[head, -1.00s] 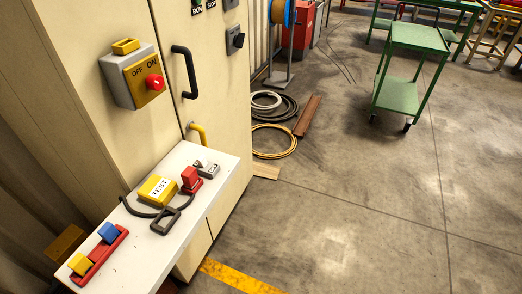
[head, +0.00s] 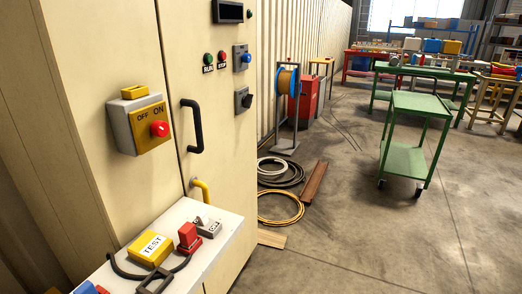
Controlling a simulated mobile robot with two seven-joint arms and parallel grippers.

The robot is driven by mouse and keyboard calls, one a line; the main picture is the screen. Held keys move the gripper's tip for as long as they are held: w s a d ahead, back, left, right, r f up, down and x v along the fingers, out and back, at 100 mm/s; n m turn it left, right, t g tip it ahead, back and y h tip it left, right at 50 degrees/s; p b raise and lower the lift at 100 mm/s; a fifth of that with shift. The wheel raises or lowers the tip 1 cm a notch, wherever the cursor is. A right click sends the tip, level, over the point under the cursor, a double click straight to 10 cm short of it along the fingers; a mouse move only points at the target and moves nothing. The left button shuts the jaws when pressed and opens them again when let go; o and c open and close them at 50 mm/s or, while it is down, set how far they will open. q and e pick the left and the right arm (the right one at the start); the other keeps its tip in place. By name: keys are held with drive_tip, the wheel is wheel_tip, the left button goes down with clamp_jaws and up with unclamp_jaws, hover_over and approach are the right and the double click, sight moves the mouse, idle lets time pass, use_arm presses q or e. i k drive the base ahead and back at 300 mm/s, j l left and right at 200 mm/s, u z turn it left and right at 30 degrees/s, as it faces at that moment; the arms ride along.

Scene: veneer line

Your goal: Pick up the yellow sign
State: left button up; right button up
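No thing that is clearly a yellow sign shows. A yellow box with a white TEST label (head: 150,248) lies on the white shelf at the lower left, with dark leads around it. A red-knobbed ON/OFF switch box with a yellow face (head: 144,124) is fixed to the cream cabinet above the shelf, with a yellow piece on its top. Neither of my grippers is in view.
The white shelf (head: 222,240) juts from the cream cabinet (head: 90,60). Cable coils (head: 280,207) and a brown beam (head: 314,183) lie on the floor. A green trolley (head: 420,105) stands at the right, with workbenches behind. The concrete floor at the front right is clear.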

sight(151, 249)
drive_tip(key=u, duration=0.55)
drive_tip(key=i+l+u, duration=0.15)
drive_tip(key=l+u, duration=0.25)
drive_tip(key=i+l+u, duration=0.1)
drive_tip(key=u, duration=0.3)
drive_tip(key=l+u, duration=0.8)
